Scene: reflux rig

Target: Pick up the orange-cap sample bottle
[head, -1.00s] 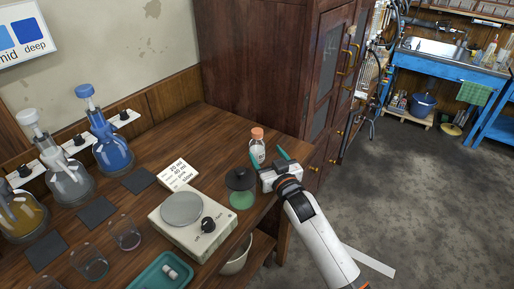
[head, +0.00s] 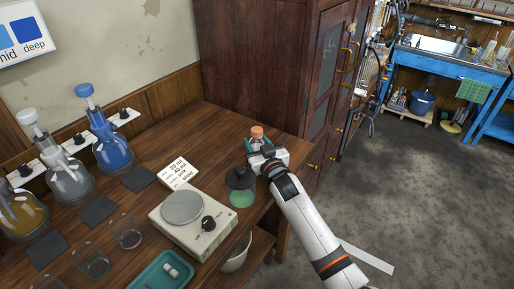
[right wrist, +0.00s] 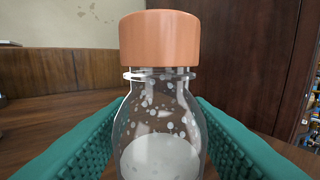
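The orange-cap sample bottle (head: 257,133) stands upright near the right end of the wooden bench, beside the dark cabinet. It is clear glass with white contents, and it fills the middle of the right wrist view (right wrist: 160,110). My right gripper (head: 259,144) is at the bottle, with its teal fingers spread on either side. In the right wrist view the fingers flank the glass body below the cap; I see no clear grip on it. The gripper hides the bottle's lower part in the head view. My left gripper is not in view.
A dark-topped green jar (head: 241,185) stands close to my right gripper. A scale (head: 193,222), a note card (head: 177,174) and a teal tray (head: 142,284) lie nearer. The dark cabinet (head: 255,60) rises just behind the bottle. Flasks stand at left.

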